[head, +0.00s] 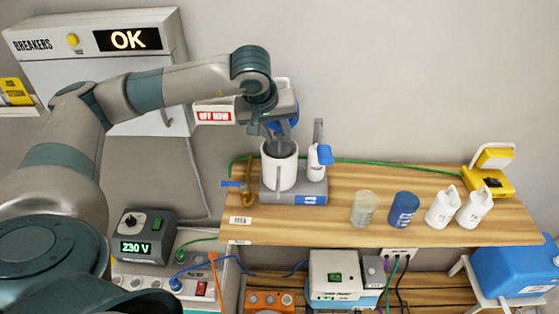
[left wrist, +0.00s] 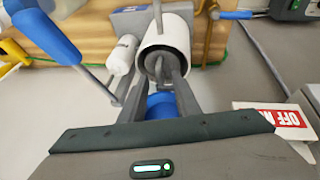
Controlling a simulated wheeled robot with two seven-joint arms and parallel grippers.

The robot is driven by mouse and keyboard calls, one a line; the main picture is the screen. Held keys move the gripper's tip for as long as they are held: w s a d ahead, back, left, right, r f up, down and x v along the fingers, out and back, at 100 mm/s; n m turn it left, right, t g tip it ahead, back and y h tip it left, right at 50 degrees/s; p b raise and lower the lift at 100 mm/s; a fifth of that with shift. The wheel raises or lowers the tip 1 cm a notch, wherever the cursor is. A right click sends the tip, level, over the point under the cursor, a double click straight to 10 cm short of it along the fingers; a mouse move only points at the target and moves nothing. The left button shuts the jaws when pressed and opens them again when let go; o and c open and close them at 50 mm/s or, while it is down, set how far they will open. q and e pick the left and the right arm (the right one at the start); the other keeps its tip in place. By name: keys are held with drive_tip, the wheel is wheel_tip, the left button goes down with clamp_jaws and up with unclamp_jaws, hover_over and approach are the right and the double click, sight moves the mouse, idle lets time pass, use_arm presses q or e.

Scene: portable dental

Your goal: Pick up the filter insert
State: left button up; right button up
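A white open-topped canister (head: 279,170) stands on a grey-blue base (head: 296,196) at the left end of the wooden shelf. A grey piece, seemingly the filter insert (left wrist: 157,66), sits inside it, mostly hidden by the wall. My left gripper (head: 281,142) points down from above, its fingertips at the canister mouth. In the left wrist view, the fingers (left wrist: 164,72) reach to the canister opening and the grey piece. I cannot tell whether they grip it. A blue round part (left wrist: 162,105) shows between the fingers near the palm. My right gripper is not in view.
A white bottle (head: 316,170) and a blue-handled lever (head: 324,154) stand close right of the canister. A brown hook-like stand (head: 250,180) is at its left. A clear jar (head: 364,209), blue jar (head: 403,209) and white jugs (head: 443,207) stand farther right. An OFF sign (head: 214,116) is beside the gripper.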

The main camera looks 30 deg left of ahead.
use_arm(q)
clamp_jaws()
idle(1.3)
